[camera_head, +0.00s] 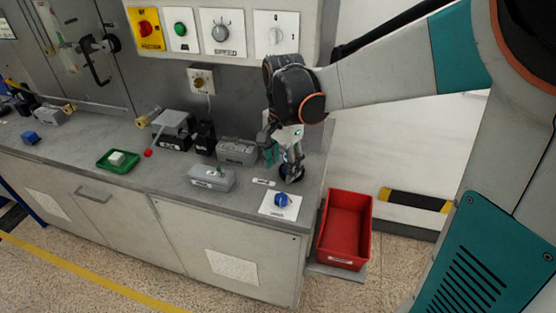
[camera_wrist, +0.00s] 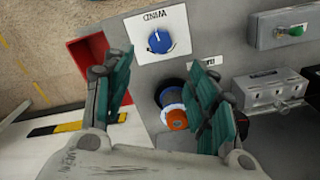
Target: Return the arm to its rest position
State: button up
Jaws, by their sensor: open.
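My gripper (camera_head: 284,158) hangs at the right end of the grey bench, low over its top, with the arm reaching in from the right. In the wrist view my gripper (camera_wrist: 165,100) has its two teal fingers spread wide apart. Between them, nearer the right finger, is a round dark-and-blue base with an orange top (camera_wrist: 177,119). It stands on the bench and I see no finger closed on it. In the head view the gripper partly hides this object.
A blue knob (camera_head: 281,200) on a white plate sits at the bench's front right corner. A grey box (camera_head: 212,178) and a green tray (camera_head: 118,160) stand to the left. A red bin (camera_head: 345,230) is beside the bench. A panel with switches (camera_head: 220,31) is above.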

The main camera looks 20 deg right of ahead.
jog(key=s+r+n+t, duration=0.3)
jog(key=s+n, duration=0.3)
jog(key=s, duration=0.1)
jog(key=s+r+n+t, duration=0.3)
jog(key=s+n, duration=0.3)
jog(key=s, duration=0.2)
jog(key=shift+s+a+n+t, duration=0.25)
jog(key=shift+a+n+t, duration=0.05)
jog(key=shift+t, duration=0.3)
dwell(2.8)
